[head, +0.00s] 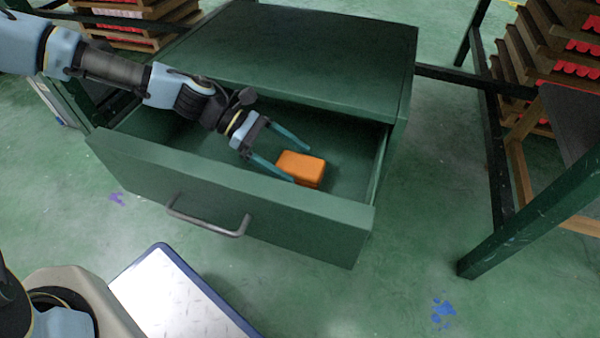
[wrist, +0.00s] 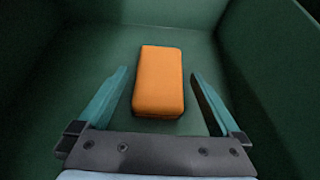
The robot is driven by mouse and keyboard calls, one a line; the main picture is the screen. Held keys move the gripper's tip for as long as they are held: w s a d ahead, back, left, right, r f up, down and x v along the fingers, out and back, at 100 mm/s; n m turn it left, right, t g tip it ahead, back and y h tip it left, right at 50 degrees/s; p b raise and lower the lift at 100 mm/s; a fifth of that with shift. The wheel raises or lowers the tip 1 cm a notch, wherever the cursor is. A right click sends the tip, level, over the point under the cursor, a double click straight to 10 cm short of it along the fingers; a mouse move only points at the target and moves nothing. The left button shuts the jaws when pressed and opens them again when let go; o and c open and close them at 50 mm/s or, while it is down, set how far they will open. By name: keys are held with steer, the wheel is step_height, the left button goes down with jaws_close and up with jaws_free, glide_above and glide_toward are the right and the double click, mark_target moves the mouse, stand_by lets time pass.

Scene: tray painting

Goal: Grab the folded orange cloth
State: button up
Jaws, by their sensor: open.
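The folded orange cloth (head: 301,167) lies inside the open green drawer (head: 230,185), on its bottom. It is a small block with rounded edges. My gripper (head: 301,164) reaches down into the drawer with its teal fingers spread apart. In the wrist view the cloth (wrist: 158,82) lies ahead of my open gripper (wrist: 160,75), between the lines of the two fingers. Its near end sits between the fingers, with a gap on each side. Nothing is held.
The drawer's front panel with a grey handle (head: 208,222) stands in front of my gripper. The cabinet top (head: 290,45) overhangs the drawer's back. The drawer's right wall (wrist: 270,70) is close to the right finger. Stacked trays (head: 550,60) stand at the right.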

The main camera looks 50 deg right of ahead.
mark_target(308, 171)
steer(key=shift+b+x, duration=0.4)
steer(key=shift+x, duration=0.9)
steer(key=shift+c, duration=0.4)
steer(key=c, duration=1.2)
